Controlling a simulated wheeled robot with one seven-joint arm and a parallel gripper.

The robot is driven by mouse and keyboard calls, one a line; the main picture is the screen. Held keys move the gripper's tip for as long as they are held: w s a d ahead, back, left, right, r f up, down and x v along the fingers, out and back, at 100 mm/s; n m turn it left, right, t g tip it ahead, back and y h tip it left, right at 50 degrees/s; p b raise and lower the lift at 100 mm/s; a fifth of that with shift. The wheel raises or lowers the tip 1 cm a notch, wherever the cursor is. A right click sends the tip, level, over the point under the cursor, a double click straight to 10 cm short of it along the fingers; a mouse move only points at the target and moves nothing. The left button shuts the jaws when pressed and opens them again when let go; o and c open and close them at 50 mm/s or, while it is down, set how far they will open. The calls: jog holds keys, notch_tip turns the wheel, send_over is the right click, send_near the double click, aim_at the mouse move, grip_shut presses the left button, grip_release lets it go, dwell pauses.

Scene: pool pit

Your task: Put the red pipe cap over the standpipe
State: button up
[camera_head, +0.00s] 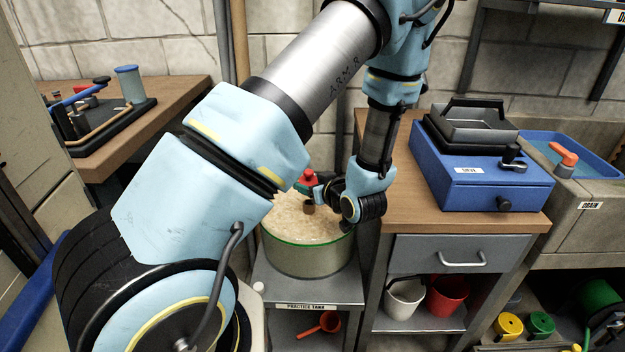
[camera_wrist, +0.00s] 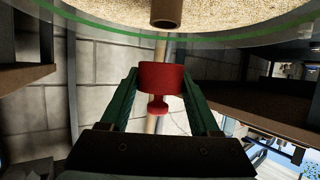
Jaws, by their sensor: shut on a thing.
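The red pipe cap (camera_head: 308,175) is between the fingers of my gripper (camera_wrist: 161,80), which is shut on it. In the wrist view the cap (camera_wrist: 160,77) shows a wide drum and a narrower knob. The brown standpipe (camera_head: 308,208) rises from the pale, grainy contents of the round tank (camera_head: 310,262). The standpipe's end also shows at the top of the wrist view (camera_wrist: 166,14), apart from the cap. In the head view the cap is higher in the picture than the standpipe, and my arm hides part of the gripper.
The tank has a green rim and stands on a grey stand marked practice tank (camera_head: 305,306). To its right is a wooden-topped cabinet (camera_head: 410,205) with a blue box (camera_head: 480,175). A wooden bench (camera_head: 170,110) with fittings stands at left. A stone wall is behind.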

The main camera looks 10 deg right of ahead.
aim_at(311, 204)
jog(key=shift+f+b, duration=2.2)
jog(key=shift+f, duration=0.55)
jog(key=shift+s, duration=0.1)
jog(key=shift+f, duration=0.65)
jog(key=o, duration=1.1)
jog(key=shift+c, duration=0.2)
jog(key=shift+r, duration=0.1)
jog(key=p+v, duration=0.4)
jog(key=v, duration=0.7)
